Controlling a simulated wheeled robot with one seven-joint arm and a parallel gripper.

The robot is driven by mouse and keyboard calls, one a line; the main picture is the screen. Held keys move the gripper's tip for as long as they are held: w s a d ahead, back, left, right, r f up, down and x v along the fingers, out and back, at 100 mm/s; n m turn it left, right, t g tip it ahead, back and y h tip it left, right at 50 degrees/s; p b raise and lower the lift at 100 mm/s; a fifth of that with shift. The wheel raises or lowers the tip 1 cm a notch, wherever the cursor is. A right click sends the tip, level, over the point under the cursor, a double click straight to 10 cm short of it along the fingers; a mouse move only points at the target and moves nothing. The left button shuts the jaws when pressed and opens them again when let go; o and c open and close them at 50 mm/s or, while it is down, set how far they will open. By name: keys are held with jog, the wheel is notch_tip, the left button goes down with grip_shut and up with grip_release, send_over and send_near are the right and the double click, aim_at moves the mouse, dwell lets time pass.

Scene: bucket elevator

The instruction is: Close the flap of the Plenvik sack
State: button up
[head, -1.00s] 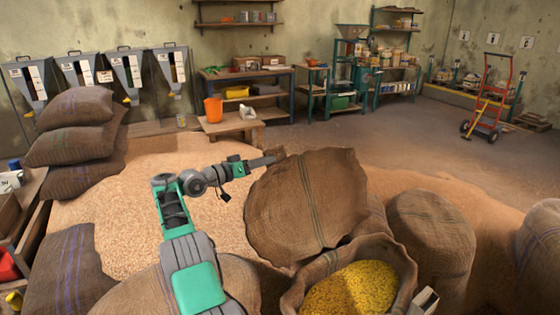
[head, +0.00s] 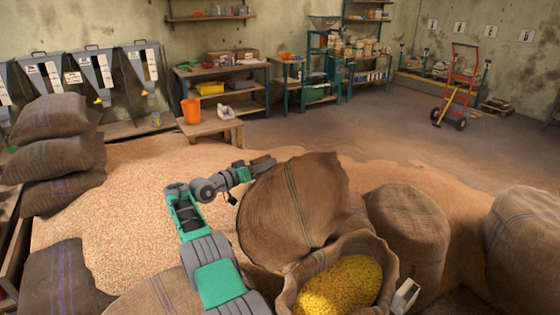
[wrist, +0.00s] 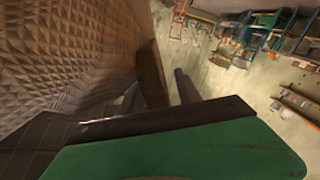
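An open burlap sack (head: 292,289) with yellow grain (head: 340,285) stands at the lower middle of the head view. No name is readable on it. Its large round flap (head: 275,215), with a green stripe, stands raised at the sack's back left, leaving the grain uncovered. My gripper (head: 262,164) is at the flap's upper left edge and appears to touch it. In the wrist view the flap's woven face (wrist: 60,50) fills the left side. A brown strip shows between the dark fingers (wrist: 158,95); whether they are closed on it is unclear.
Full sacks (head: 408,235) stand close on the right, and another (head: 525,240) farther right. Stacked sacks (head: 55,150) are at left. Loose grain (head: 120,190) spreads around. A low bench with an orange bucket (head: 191,111) stands behind. The floor (head: 380,130) at the back is open.

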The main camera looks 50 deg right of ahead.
jog(key=shift+s+d, duration=0.2)
jog(key=shift+d, duration=0.65)
grip_shut()
dwell(0.8)
